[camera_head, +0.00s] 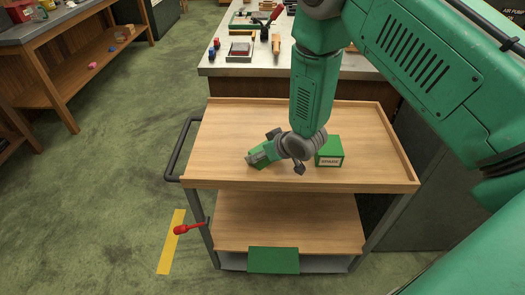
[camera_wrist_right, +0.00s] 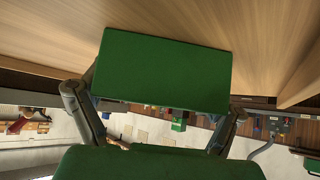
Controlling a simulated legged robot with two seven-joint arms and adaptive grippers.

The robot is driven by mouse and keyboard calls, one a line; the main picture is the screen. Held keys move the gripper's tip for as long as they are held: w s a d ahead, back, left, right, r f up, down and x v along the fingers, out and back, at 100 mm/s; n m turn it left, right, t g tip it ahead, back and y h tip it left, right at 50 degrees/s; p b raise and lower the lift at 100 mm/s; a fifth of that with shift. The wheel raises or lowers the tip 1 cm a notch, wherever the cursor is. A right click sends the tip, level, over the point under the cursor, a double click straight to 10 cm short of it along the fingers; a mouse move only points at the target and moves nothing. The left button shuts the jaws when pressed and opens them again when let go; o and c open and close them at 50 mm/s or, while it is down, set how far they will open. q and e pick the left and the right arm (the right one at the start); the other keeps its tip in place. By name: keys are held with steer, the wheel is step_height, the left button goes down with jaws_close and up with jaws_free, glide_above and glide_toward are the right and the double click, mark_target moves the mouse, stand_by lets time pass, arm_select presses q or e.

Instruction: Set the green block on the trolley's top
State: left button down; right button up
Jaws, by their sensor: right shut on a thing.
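The trolley's wooden top (camera_head: 225,133) is in the middle of the head view. My right gripper (camera_head: 284,149) is low over it, pointing left, and shut on a green block (camera_head: 262,154). In the right wrist view the block (camera_wrist_right: 165,70) shows a plain green face between the two fingers of my right gripper (camera_wrist_right: 155,125). I cannot tell whether the block touches the wood. A second green block marked SPARE (camera_head: 329,158) sits on the top, just right of my right gripper. My left gripper is not in view.
A plain green rectangle (camera_head: 274,260) shows low at the trolley's front. A workbench with tools (camera_head: 350,65) stands behind. The trolley's black handle (camera_head: 178,150) is on the left. A red screwdriver (camera_head: 187,229) shows near a yellow floor strip (camera_head: 168,255). The top's left part is clear.

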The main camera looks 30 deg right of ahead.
steer(key=shift+a+f, duration=0.1)
steer(key=o, duration=1.2)
steer(key=shift+c, duration=0.2)
steer(key=shift+r, duration=0.2)
steer(key=shift+s+r, duration=0.25)
steer(key=v, duration=1.1)
steer(key=shift+s, duration=0.2)
